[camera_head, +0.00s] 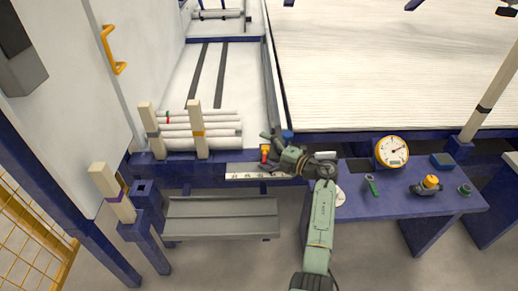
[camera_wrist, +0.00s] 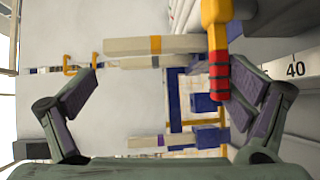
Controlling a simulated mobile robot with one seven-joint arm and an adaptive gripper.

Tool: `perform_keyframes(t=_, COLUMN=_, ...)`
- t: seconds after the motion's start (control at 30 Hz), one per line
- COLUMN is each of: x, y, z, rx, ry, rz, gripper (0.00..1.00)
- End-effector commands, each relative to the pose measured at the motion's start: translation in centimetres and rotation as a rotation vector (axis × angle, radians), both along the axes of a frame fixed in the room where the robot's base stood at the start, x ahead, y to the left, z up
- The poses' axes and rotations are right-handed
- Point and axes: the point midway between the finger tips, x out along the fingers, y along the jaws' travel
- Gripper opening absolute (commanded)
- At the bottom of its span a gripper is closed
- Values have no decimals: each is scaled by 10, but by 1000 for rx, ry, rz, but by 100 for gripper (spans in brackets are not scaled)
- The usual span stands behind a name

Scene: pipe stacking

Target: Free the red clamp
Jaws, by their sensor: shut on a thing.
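The red clamp (camera_wrist: 219,75) has a yellow-orange bar and a red lower part with dark bands. In the wrist view it lies against the inner side of my gripper's right finger, beside a white strip. In the head view its orange and red end (camera_head: 265,152) shows at the bench's front edge. My gripper (camera_head: 276,146) is at it from the right, above the bench edge.
Several white pipes (camera_head: 222,133) lie stacked between cream posts (camera_head: 200,148) at left. A numbered white scale (camera_head: 245,176) runs along the bench edge. A grey trough (camera_head: 220,218) stands below. A gauge (camera_head: 392,151) and an orange-topped fitting (camera_head: 430,183) stand on the right bench.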

Motion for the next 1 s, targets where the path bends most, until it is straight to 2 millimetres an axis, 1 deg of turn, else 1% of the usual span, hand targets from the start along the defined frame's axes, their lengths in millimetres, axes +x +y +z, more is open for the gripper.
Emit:
perform_keyframes(t=0.03, x=1, y=-10, z=22, rx=13, ry=-29, rz=-5, gripper=73)
perform_keyframes(t=0.33, x=-9, y=-28, z=21, rx=12, ry=-29, rz=-4, gripper=71)
perform_keyframes(t=0.67, x=-20, y=-51, z=21, rx=10, ry=-31, rz=-8, gripper=62)
perform_keyframes(t=0.7, x=-21, y=-53, z=21, rx=9, ry=-30, rz=-9, gripper=60)
perform_keyframes(t=0.73, x=-22, y=-56, z=21, rx=10, ry=-31, rz=-10, gripper=54)
perform_keyframes(t=0.8, x=-24, y=-59, z=19, rx=10, ry=-28, rz=-8, gripper=31)
perform_keyframes(t=1.0, x=-31, y=-68, z=14, rx=9, ry=-23, rz=-4, gripper=31)
